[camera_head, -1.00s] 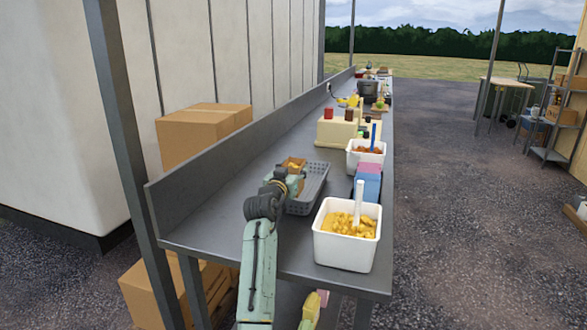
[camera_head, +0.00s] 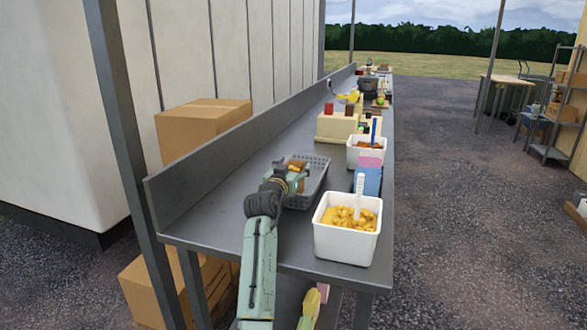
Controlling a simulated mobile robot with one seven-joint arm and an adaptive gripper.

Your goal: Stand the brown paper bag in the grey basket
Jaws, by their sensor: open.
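The grey basket (camera_head: 319,180), with holes in its walls, sits on the near half of the counter. The small brown paper bag (camera_head: 298,163), with something yellow-orange at its top, shows at the basket's left part. It looks roughly upright and inside the basket walls, but its base is hidden. My gripper (camera_head: 293,178) is open at the near side of the bag, over the basket's left side. My wrist hides the fingertips in part, and I cannot tell whether they touch the bag.
A white tub of yellow pieces with a white scoop (camera_head: 348,232) stands right of the arm. Blue and pink blocks (camera_head: 367,180) and a second white tub (camera_head: 362,155) stand behind it. A raised back edge (camera_head: 235,142) runs along the counter's left. Bare counter lies left of the basket.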

